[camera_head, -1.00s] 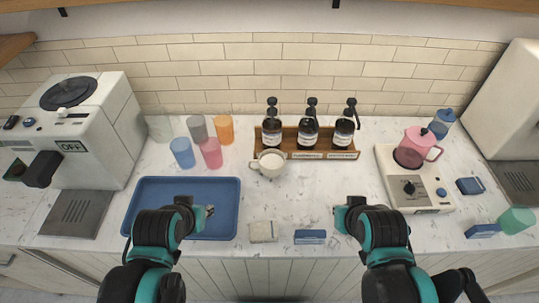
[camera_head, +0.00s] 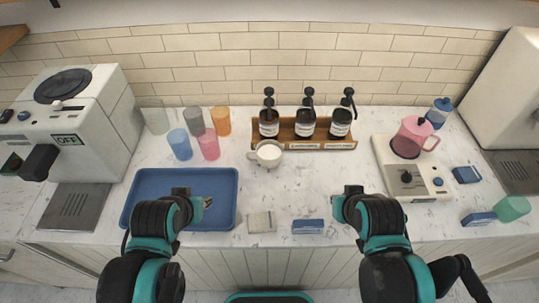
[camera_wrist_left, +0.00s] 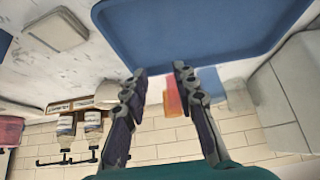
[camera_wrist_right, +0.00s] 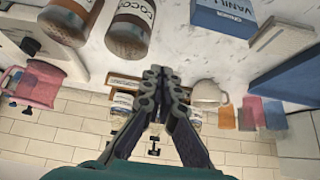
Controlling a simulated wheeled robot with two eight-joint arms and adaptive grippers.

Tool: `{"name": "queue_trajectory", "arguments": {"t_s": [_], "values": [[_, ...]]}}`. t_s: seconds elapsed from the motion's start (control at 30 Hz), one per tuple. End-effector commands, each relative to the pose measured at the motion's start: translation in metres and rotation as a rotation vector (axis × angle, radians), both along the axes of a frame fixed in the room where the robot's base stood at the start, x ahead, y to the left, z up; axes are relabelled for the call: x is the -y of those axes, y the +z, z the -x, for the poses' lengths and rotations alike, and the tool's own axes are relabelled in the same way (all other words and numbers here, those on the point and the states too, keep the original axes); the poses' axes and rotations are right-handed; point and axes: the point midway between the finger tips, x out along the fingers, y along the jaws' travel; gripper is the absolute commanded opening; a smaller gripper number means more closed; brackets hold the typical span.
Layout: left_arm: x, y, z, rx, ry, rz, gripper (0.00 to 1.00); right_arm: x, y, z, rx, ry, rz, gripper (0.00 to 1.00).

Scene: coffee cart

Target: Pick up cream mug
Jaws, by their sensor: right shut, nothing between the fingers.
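The cream mug (camera_head: 269,154) stands upright on the counter in front of the wooden bottle rack, its handle toward the left. It also shows in the right wrist view (camera_wrist_right: 207,94). My left gripper (camera_head: 207,202) is over the blue tray, left of and nearer than the mug. In the left wrist view its fingers (camera_wrist_left: 160,70) are apart with nothing between them. My right gripper (camera_wrist_right: 157,72) is shut and empty, with its fingertips together. In the head view the right arm (camera_head: 350,205) is right of and nearer than the mug, clear of it.
The blue tray (camera_head: 230,212) lies at front left. Several coloured cups (camera_head: 209,145) stand behind it. The wooden rack (camera_head: 287,132) holds three pump bottles behind the mug. A pink pitcher (camera_head: 410,140) sits on a machine at right. The counter in front of the mug is clear down to small boxes (camera_head: 308,226).

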Motion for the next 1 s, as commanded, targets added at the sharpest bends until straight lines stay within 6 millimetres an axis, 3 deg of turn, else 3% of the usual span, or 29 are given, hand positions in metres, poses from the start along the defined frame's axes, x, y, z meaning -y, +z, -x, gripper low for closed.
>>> {"name": "queue_trajectory", "arguments": {"t_s": [0.4, 0.57, 0.67, 0.7, 0.83, 1.0], "values": [[0.0, 0.0, 0.0, 0.0, 0.0, 0.0, 0.28, 0.0, 0.0, 0.0, 0.0, 0.0, 0.0, 0.0], [0.004, 0.006, -0.006, -0.008, -0.02, -0.003, 0.7, 0.0, 0.004, 0.0, 0.0, 0.0, 0.0, 0.0], [0.013, 0.019, -0.023, -0.028, -0.072, -0.011, 0.97, 0.0, 0.013, 0.0, 0.0, 0.0, 0.0, 0.0], [0.018, 0.025, -0.032, -0.041, -0.103, -0.017, 0.99, 0.0, 0.018, 0.0, 0.0, 0.0, 0.0, 0.0], [0.042, 0.041, -0.071, -0.083, -0.227, -0.037, 0.99, 0.0, 0.036, 0.0, 0.0, 0.0, 0.0, 0.0], [0.079, 0.043, -0.121, -0.136, -0.398, -0.059, 0.99, 0.0, 0.056, 0.0, 0.0, 0.0, 0.0, 0.0]]}}
